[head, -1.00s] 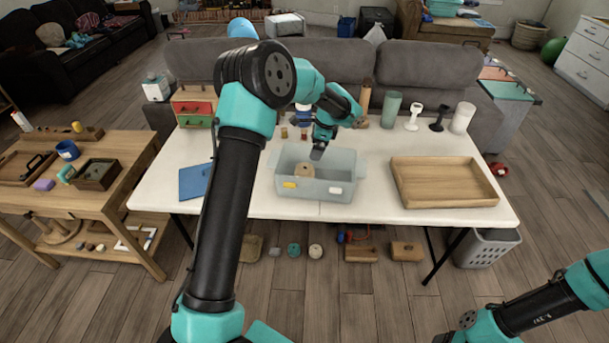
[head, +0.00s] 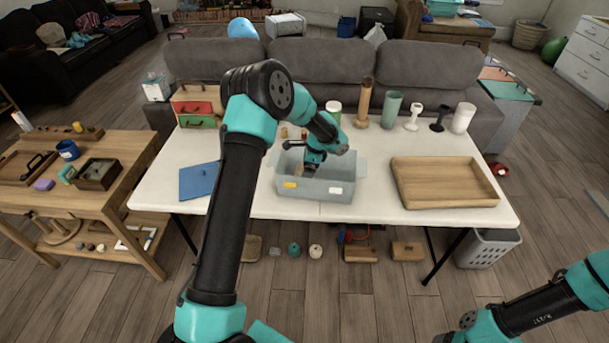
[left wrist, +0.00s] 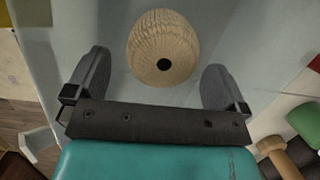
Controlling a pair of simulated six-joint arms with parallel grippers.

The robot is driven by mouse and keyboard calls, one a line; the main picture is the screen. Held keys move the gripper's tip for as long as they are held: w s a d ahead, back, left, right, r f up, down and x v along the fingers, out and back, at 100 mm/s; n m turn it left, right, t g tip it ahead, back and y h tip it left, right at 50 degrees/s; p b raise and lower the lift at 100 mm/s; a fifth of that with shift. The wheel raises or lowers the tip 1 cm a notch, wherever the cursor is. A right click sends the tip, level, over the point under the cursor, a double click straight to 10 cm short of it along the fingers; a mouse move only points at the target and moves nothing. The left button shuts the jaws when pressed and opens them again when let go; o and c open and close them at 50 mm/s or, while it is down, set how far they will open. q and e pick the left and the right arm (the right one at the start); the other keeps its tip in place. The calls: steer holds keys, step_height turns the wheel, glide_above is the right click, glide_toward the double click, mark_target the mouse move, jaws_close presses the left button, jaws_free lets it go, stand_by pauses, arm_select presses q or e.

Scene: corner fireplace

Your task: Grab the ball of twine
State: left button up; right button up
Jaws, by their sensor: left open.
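The ball of twine (left wrist: 163,48) is tan and ribbed, with a dark round hole in its end. It sits inside the translucent grey bin (head: 316,190) on the white table. In the head view my left gripper (head: 309,170) reaches down into the bin and hides most of the ball. In the left wrist view my left gripper (left wrist: 156,62) is open, with the ball between and slightly beyond its two fingers.
A wooden tray (head: 445,182) lies to the right of the bin and a blue flat panel (head: 198,180) to the left. Cups and stands line the back edge, including a green cup (head: 391,110). The bin walls surround my left gripper closely.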

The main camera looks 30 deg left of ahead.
mark_target(303, 168)
arm_select(q)
steer(key=shift+a+x, duration=0.2)
steer(key=shift+x, duration=2.45)
steer(key=shift+r, duration=0.1)
steer(key=c, duration=0.9)
step_height(303, 168, up, 10)
steer(key=shift+r, duration=0.1)
